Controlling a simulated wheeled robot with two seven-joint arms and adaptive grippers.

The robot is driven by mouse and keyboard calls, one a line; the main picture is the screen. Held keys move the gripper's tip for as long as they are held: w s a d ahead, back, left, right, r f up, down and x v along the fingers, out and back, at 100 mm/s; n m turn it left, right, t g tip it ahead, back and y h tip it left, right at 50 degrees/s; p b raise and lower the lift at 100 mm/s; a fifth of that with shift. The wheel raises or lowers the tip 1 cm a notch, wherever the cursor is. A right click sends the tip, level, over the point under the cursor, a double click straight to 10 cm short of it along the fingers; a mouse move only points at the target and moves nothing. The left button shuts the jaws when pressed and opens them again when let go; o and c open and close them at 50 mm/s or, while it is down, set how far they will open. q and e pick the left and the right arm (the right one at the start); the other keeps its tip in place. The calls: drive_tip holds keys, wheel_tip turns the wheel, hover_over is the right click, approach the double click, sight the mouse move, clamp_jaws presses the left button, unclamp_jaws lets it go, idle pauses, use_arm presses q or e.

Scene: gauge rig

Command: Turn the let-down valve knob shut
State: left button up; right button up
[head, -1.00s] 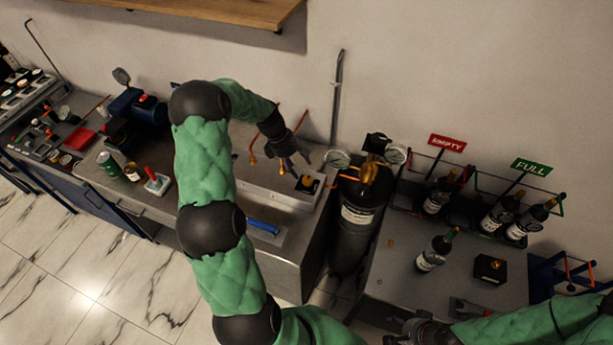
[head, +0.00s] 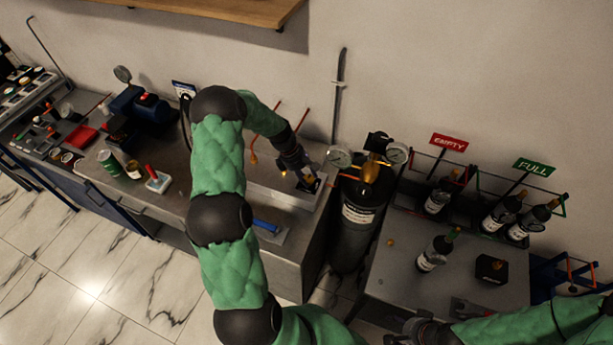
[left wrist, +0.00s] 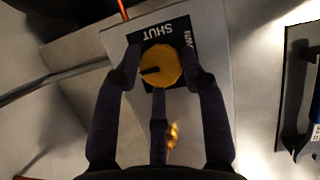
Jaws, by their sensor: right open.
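The let-down valve knob (left wrist: 161,66) is a yellow, many-sided knob with a dark pointer mark, seen from above in the left wrist view. The pointer faces left in that view. A black plate (left wrist: 165,30) under it carries the word SHUT above the knob; other lettering at the right is partly hidden. My left gripper (left wrist: 162,60) has its fingers on both sides of the knob, apart from each other; firm contact cannot be made out. In the head view my left gripper (head: 308,180) is down at the knob and mostly covers it. My right gripper (head: 398,338) is open at the bottom edge.
A black cylinder (head: 357,228) with gauges (head: 339,156) stands right of the valve. A blue-handled item (head: 266,226) lies on the bench in front. Thin orange-tipped rods (head: 300,122) rise behind. Bottles (head: 436,253) stand on the right-hand table.

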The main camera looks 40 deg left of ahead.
use_arm(q)
drive_tip(key=shift+d, duration=0.1)
drive_tip(key=shift+c, duration=0.8)
drive_tip(key=m+g, duration=0.1)
drive_tip(key=m, duration=0.2)
drive_tip(key=shift+f+h, duration=0.1)
drive_tip(key=shift+h, duration=0.2)
drive_tip(key=m+g, duration=0.1)
drive_tip(key=m, duration=0.1)
drive_tip(key=m+b, duration=0.1)
drive_tip(key=m, duration=0.1)
drive_tip(key=m+g, duration=0.1)
drive_tip(key=m, duration=0.1)
drive_tip(key=shift+w+d+g+b, duration=0.1)
drive_tip(key=shift+w+g+b, duration=0.15)
drive_tip(key=shift+g+b, duration=0.1)
drive_tip(key=m, duration=0.2)
drive_tip(key=m+g+y+b, duration=0.1)
drive_tip(key=m, duration=0.1)
drive_tip(key=shift+w+m+g, duration=0.1)
drive_tip(key=shift+m+g, duration=0.15)
drive_tip(key=shift+m, duration=0.15)
drive_tip(key=shift+d+m+g+y, duration=0.1)
drive_tip(key=shift+m+g+y, duration=0.25)
drive_tip(key=shift+m, duration=0.7)
drive_tip(key=shift+d+m+g+y, duration=0.15)
drive_tip(key=shift+m+y, duration=0.3)
drive_tip(key=shift+m, duration=0.6)
drive_tip(key=shift+a, duration=0.15)
